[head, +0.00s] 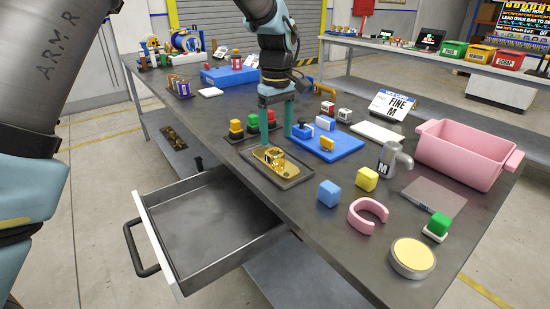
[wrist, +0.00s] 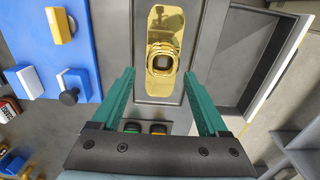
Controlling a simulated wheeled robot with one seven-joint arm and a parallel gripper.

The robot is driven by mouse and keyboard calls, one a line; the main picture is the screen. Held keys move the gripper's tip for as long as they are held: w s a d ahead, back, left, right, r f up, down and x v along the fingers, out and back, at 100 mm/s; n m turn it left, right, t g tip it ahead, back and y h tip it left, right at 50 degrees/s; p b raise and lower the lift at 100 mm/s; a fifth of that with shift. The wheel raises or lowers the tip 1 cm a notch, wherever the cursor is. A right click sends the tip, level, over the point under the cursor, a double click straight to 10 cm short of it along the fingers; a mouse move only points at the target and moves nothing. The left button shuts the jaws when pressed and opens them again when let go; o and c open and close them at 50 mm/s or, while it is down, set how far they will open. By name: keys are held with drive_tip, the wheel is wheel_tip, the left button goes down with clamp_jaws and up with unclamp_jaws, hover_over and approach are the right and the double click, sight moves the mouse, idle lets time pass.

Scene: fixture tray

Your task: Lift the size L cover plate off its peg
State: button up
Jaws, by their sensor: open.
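A shiny gold plate (head: 262,155) with rounded ends lies on a dark rectangular base at the table's near left edge. My gripper (head: 277,141) points down above the plate's far side. Its two green fingers are apart and empty. In the wrist view the gripper (wrist: 159,73) has one finger on each side, with the collar ahead between their lines.
A blue board (head: 345,150) with small blocks lies to the right. An open drawer (head: 165,200) juts out left below the table. A blue block (head: 329,193) and yellow block (head: 367,179) stand nearer.

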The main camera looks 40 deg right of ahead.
sight(275, 155)
drive_tip(key=shift+a+f+p, duration=0.15)
drive_tip(key=shift+f+p, duration=0.4)
drive_tip(key=shift+f, duration=1.05)
drive_tip(key=shift+a+f+p, duration=0.1)
drive_tip(key=shift+f+p, duration=0.4)
drive_tip(key=shift+f, duration=1.1)
clamp_jaws()
